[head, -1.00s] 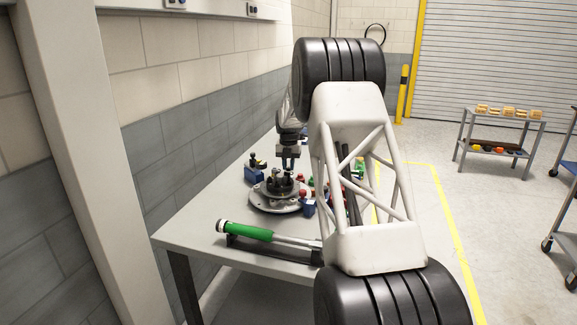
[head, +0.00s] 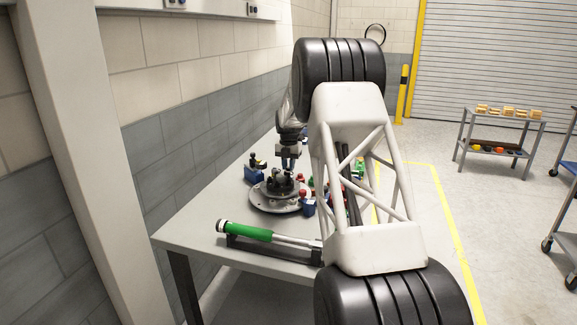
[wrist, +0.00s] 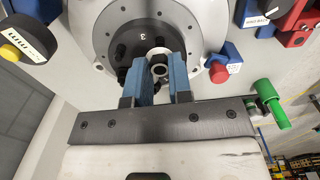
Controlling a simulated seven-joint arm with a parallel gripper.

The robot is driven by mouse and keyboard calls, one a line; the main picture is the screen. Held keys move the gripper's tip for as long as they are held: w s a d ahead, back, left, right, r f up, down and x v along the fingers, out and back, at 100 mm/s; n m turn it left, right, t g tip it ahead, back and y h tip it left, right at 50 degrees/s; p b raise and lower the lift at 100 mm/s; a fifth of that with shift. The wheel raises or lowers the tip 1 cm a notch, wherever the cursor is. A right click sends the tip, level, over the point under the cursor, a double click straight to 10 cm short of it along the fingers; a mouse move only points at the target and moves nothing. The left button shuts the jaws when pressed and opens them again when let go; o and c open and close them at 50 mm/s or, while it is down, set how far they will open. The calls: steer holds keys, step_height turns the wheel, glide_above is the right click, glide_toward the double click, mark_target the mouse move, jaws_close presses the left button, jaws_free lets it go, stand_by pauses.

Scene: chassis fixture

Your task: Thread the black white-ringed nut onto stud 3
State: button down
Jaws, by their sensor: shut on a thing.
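My gripper (head: 288,168) is over the round fixture (head: 258,203) on the bench. In the wrist view the blue fingers of my gripper (wrist: 160,75) are shut on the black white-ringed nut (wrist: 159,69), whose pale ring faces the camera. The fixture (wrist: 108,35) lies just beyond the fingertips, with the number 3 printed near its middle. The nut and fingers hide the stud, so I cannot tell whether the nut touches it. In the head view the nut is too small to make out.
A green-handled tool (head: 245,231) lies in a black holder at the bench's near edge. Blue blocks with labels, a red knob (wrist: 218,72) and a green-capped piece (wrist: 271,90) surround the fixture. The bench top's left front (head: 190,235) is clear.

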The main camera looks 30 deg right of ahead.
steer(key=shift+m, duration=0.9)
steer(key=shift+f, duration=1.3)
stand_by(1.4)
steer(key=shift+f+m, duration=0.15)
steer(key=shift+m, duration=1.55)
steer(key=shift+m, duration=0.8)
steer(key=shift+f+m, duration=0.1)
steer(key=shift+m, duration=0.9)
steer(key=shift+m, duration=1.7)
